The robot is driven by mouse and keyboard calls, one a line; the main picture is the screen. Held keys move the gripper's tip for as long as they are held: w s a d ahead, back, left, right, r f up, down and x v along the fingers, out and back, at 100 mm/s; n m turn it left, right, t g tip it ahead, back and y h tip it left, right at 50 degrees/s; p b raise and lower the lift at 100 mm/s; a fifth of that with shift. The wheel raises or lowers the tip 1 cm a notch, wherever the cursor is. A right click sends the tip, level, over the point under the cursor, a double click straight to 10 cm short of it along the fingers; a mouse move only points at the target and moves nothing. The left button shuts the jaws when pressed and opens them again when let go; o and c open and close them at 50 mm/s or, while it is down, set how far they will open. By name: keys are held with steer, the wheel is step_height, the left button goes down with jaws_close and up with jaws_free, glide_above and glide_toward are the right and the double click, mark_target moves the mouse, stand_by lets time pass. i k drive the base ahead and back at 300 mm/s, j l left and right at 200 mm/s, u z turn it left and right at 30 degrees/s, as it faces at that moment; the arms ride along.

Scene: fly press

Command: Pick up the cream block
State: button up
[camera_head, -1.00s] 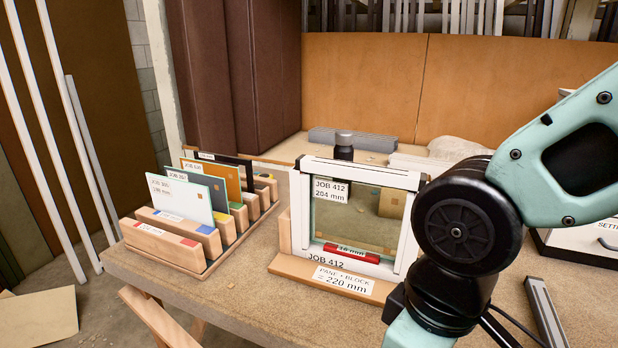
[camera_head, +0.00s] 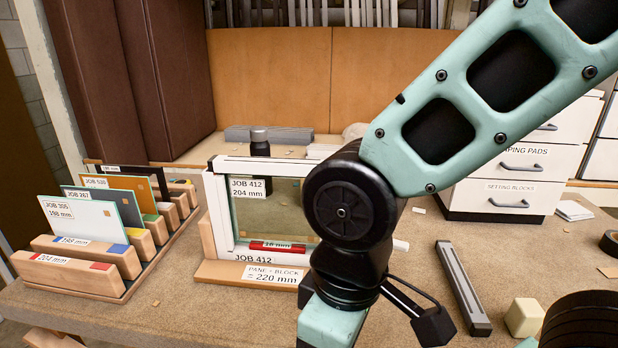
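The cream block (camera_head: 524,317) sits on the workbench at the lower right. It is a small pale cube with bevelled edges, and all of it that faces me shows except a part low down near my arm. A dark round part of my arm is close on its right in the picture. My gripper is out of the frame, so its fingers and their distance from the block cannot be seen.
A grey metal bar (camera_head: 462,288) lies left of the block. A framed pane (camera_head: 217,213) stands behind my arm. A slotted rack (camera_head: 160,258) holds several panes at the left. White drawers (camera_head: 512,194) stand behind, and a dark tape roll (camera_head: 610,243) lies at the right edge.

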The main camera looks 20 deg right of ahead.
mark_target(524, 318)
steer(key=z, duration=0.5)
steer(key=i+l+z, duration=0.1)
steer(key=z, duration=0.9)
steer(key=k+j+z, duration=0.2)
steer(key=j+z, duration=0.2)
steer(key=k+j+z, duration=0.25)
steer(key=z, duration=0.15)
steer(key=k+j+z, duration=0.4)
steer(key=i+l, duration=0.05)
steer(key=i, duration=0.05)
